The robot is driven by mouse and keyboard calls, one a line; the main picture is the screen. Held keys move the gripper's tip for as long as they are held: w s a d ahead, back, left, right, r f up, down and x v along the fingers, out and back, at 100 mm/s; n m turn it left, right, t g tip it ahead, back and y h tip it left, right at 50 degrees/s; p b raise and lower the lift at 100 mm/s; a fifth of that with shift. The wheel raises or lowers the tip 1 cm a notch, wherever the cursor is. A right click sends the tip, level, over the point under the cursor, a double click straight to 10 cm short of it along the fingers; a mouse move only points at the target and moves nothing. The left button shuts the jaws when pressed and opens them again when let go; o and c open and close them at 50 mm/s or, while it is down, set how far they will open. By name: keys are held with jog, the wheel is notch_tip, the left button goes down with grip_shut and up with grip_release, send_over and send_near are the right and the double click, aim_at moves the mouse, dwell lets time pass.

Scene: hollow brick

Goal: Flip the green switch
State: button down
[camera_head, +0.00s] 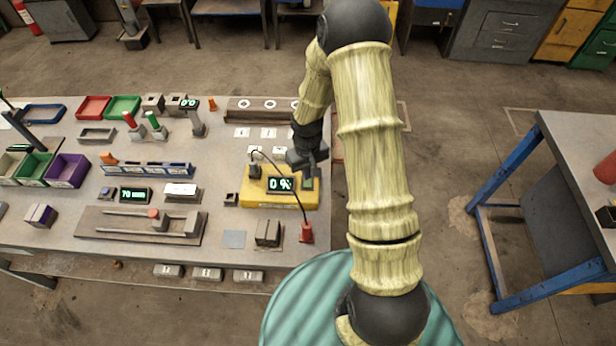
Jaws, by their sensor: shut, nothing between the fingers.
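A green-topped upright lever (153,121), which looks like the green switch, stands on the grey table (70,217) at the back left of centre. It sits just right of a similar red-topped lever (130,120). My gripper (308,172) is shut and empty. It is over the right side of the table, at the yellow unit with the "0 %" display, well to the right of the green switch. Whether it touches the yellow unit cannot be told. My arm hides part of the table's right edge.
The yellow unit (255,197) has a dark cable running to a red plug (306,232). A post with a small display (192,118) stands right of the switches. Red (92,107) and green (123,105) trays lie behind them. A blue rack (150,170) lies in front.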

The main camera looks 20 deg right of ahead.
jog(key=shift+r+p, duration=1.1)
jog(key=shift+r, duration=0.65)
notch_tip(320, 180, up, 11)
jog(key=m+t+b, duration=0.1)
jog(key=b, duration=0.1)
send_over(308, 185)
jog(key=s, duration=0.6)
jog(key=s+r+m+t, duration=0.1)
jog(key=s+r, duration=0.4)
jog(key=s, duration=0.3)
jog(key=shift+s+r+t+b, duration=0.15)
jog(key=shift+r+t+b, duration=0.15)
jog(key=shift+r, duration=0.05)
